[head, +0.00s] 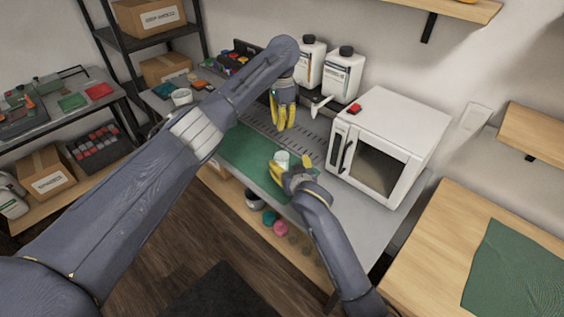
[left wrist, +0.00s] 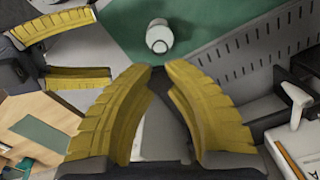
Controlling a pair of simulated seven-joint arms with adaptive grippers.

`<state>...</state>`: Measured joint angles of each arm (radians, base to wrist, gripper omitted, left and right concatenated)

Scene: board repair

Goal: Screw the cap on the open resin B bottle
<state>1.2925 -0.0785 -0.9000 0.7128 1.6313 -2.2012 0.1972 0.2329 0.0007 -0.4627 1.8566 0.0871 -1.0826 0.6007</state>
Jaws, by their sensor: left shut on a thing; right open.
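A small white bottle (head: 282,157) stands upright on the green mat (head: 243,150); in the left wrist view the bottle (left wrist: 159,34) shows a round grey opening with no cap. My left gripper (head: 285,127) points down above and behind the bottle.
A white oven (head: 385,130) stands right of the mat, with a small red thing (head: 355,109) on top. Two white black-capped bottles (head: 343,75) stand at the back. A slotted grey panel (left wrist: 245,55) lies behind the mat.

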